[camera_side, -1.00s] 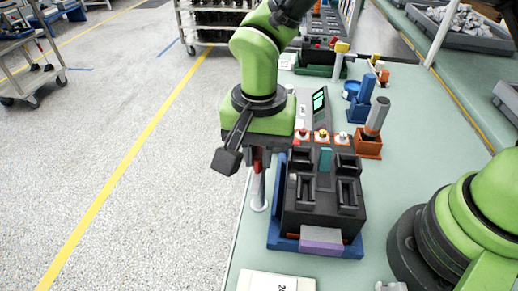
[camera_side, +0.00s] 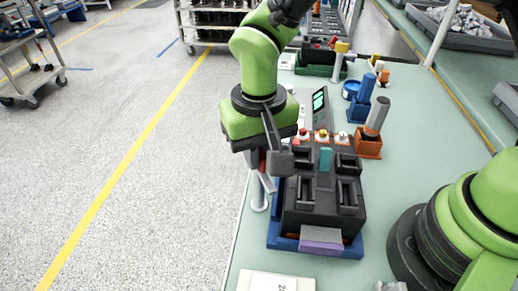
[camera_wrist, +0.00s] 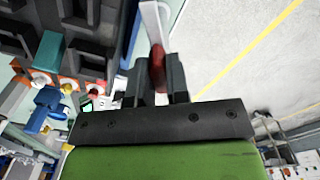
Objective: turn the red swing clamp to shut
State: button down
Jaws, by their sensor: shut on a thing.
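The red swing clamp (camera_wrist: 157,66) shows in the wrist view as a red handle between my two dark fingers, with a pale bar running from it to the top edge. My gripper (camera_wrist: 159,80) is shut on that red part. In the side view my gripper (camera_side: 261,163) is at the left edge of the black breaker fixture (camera_side: 323,215), above a pale post (camera_side: 259,196) with a round foot. A pale bar slants beside the post, and the fingers and wrist hide most of the red part.
The fixture sits in a blue tray (camera_side: 352,250) on the green bench. Buttons (camera_side: 321,136) and a panel with a green screen (camera_side: 319,100) stand behind it. An orange holder (camera_side: 368,148) with a grey cylinder is at right. A white card (camera_side: 262,281) lies in front.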

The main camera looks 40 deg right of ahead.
jog(key=n, duration=0.6)
jog(key=shift+n, duration=0.3)
jog(key=n, duration=0.5)
dwell(0.4)
jog(key=c, duration=1.1)
grip_release()
notch_tip(320, 180, up, 10)
jog(key=shift+r, duration=0.1)
